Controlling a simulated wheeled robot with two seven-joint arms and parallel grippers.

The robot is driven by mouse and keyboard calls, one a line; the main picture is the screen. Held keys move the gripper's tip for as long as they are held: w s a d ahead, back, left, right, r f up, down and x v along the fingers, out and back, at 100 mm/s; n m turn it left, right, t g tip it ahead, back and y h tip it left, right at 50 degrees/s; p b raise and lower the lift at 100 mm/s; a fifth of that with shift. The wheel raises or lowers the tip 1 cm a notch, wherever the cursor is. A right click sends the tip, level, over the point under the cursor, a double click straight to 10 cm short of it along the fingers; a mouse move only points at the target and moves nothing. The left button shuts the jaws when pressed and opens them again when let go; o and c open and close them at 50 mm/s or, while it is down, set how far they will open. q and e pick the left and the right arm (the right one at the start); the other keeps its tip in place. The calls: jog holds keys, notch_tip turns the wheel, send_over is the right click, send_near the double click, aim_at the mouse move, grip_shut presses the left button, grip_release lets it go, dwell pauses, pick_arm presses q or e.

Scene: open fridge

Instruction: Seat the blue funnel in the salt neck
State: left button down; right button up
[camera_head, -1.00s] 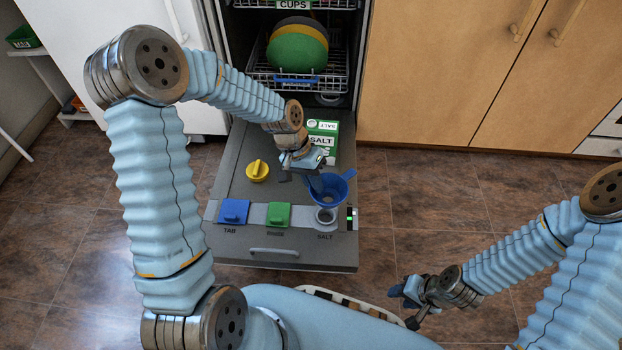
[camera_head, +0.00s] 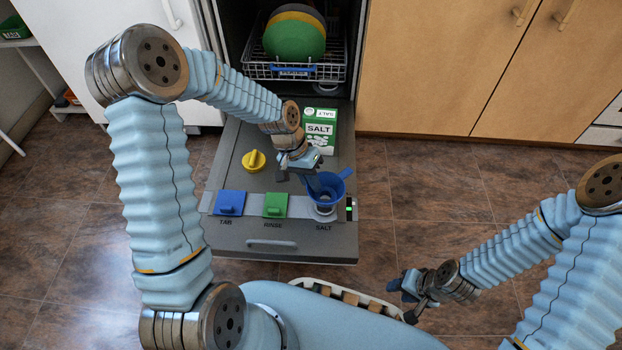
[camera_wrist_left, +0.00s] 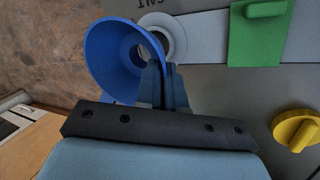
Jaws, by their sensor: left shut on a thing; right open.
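The blue funnel (camera_head: 328,187) is in my left gripper (camera_head: 313,188), which is shut on its rim. In the head view the funnel is over the salt neck (camera_head: 323,213), a pale ring on the door panel marked SALT. In the left wrist view the funnel (camera_wrist_left: 112,55) tilts and its opening overlaps the edge of the salt neck (camera_wrist_left: 170,38). They look offset there, and I cannot tell whether the spout touches the neck. The gripper fingers (camera_wrist_left: 163,88) hide part of the funnel. My right gripper (camera_head: 412,300) is open and empty, away from the door.
The lowered door carries a yellow knob (camera_head: 253,161), a blue TAB lid (camera_head: 230,202) and a green RINSE lid (camera_head: 275,204). A green and white SALT box (camera_head: 320,130) stands behind the funnel. A rack (camera_head: 290,72) is inside the machine.

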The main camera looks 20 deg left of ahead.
pick_arm(q)
jog(key=shift+f+b, duration=0.3)
jog(key=shift+f, duration=0.5)
jog(key=shift+f+b, duration=0.9)
jog(key=shift+f, duration=0.5)
dwell(0.9)
jog(key=c, duration=1.2)
grip_release()
jog(key=shift+o, duration=0.2)
jog(key=p+v, duration=0.3)
jog(key=v, duration=1)
jog(key=shift+r+p, duration=0.35)
jog(key=shift+r, duration=0.05)
jog(key=shift+a, duration=0.1)
